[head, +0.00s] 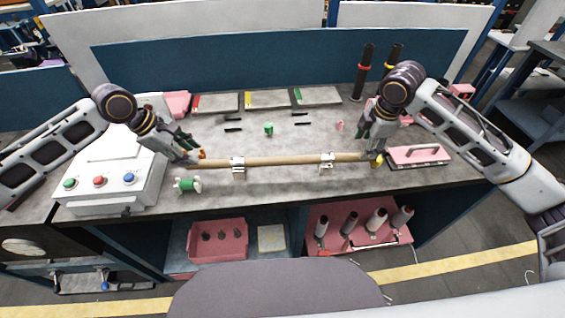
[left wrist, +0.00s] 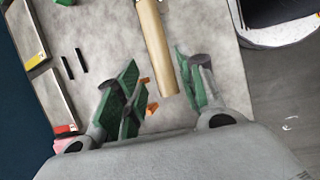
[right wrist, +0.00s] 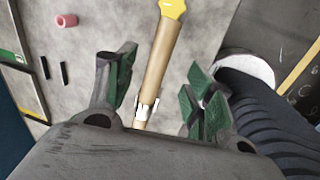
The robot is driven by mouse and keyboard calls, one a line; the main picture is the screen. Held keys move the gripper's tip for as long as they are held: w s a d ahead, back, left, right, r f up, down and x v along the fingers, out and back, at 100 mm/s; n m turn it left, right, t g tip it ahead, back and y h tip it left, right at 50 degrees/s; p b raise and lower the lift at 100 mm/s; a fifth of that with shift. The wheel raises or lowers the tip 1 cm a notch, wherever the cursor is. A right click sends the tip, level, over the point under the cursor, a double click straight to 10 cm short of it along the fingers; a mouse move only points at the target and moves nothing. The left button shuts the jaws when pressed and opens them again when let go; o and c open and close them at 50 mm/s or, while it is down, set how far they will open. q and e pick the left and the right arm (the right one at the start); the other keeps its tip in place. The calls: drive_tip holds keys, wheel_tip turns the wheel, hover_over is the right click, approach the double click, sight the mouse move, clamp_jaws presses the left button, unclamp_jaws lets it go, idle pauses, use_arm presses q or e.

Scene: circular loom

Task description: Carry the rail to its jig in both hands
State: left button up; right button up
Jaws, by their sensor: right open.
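The rail (head: 280,160), a long tan rod, lies roughly level across the two white brackets of the jig, the left one (head: 238,168) and the right one (head: 327,166). I cannot tell how deeply it sits in them. My left gripper (head: 192,152) is at the rail's left end, fingers apart; the left wrist view shows the rail (left wrist: 158,50) reaching toward the gap between them. My right gripper (head: 372,157) is open near the yellow right end (head: 377,161). In the right wrist view the rail (right wrist: 158,65) runs between its spread fingers (right wrist: 158,90).
A white box with coloured buttons (head: 105,180) stands at the left. A green-and-white spool (head: 187,185) lies near the front edge. A pink tray with a handle (head: 418,156) is at the right. Parts trays (head: 265,100) line the back; dark upright posts (head: 363,70) stand behind my right gripper.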

sight(203, 161)
use_arm(q)
drive_tip(key=shift+x, duration=4.25)
use_arm(e)
drive_tip(key=shift+w+f, duration=0.25)
drive_tip(key=shift+f, duration=1.15)
drive_tip(key=shift+w+f, duration=0.3)
drive_tip(key=shift+f, duration=1.1)
drive_tip(key=shift+w+f, duration=0.25)
drive_tip(key=shift+f, duration=1.15)
use_arm(q)
drive_tip(key=c, duration=0.7)
use_arm(e)
drive_tip(key=c, duration=0.7)
use_arm(q)
clamp_jaws()
use_arm(e)
clamp_jaws()
use_arm(q)
drive_tip(key=shift+r, duration=0.1)
use_arm(e)
drive_tip(key=shift+r, duration=0.1)
